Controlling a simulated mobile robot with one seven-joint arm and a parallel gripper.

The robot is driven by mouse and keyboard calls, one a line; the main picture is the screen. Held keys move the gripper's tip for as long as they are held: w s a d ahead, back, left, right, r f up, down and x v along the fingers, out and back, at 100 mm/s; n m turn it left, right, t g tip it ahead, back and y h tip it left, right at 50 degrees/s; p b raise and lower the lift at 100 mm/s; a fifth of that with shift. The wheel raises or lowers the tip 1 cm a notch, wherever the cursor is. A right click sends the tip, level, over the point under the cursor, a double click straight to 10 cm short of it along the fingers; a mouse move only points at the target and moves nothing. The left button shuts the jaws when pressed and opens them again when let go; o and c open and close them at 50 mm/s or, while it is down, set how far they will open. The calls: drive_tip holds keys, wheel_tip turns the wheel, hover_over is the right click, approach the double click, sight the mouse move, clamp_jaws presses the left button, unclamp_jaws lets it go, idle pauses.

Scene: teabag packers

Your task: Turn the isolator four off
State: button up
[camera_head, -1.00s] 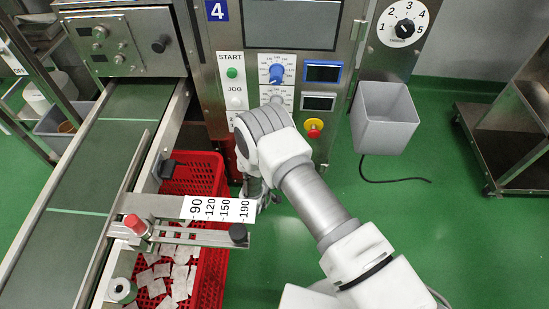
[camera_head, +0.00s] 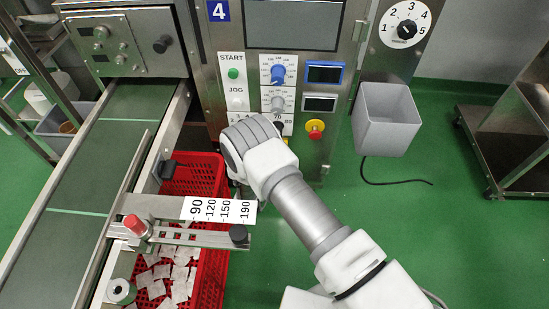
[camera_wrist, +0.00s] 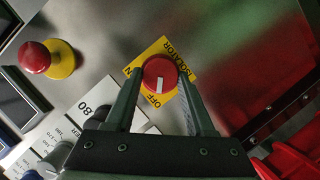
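The isolator is a round red knob (camera_wrist: 160,72) with a white mark, on a yellow plate (camera_wrist: 187,76) lettered ISOLATOR and OFF in the wrist view. The white mark points down in that view, close to the OFF lettering. My gripper (camera_wrist: 160,80) is open, with one dark finger on each side of the knob. A narrow gap seems to show at each side; contact is hard to tell. In the head view my wrist hides the knob and most of my gripper. The machine panel carries a blue number 4 label (camera_head: 218,10).
A red emergency button on a yellow base (camera_head: 315,129) is close to my wrist; it also shows in the wrist view (camera_wrist: 34,57). Dials (camera_head: 278,74) sit above. A red crate (camera_head: 212,172) stands left, a grey bin (camera_head: 385,118) right.

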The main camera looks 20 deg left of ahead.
drive_tip(key=o, duration=0.3)
drive_tip(key=shift+o, duration=0.2)
drive_tip(key=shift+d, duration=0.1)
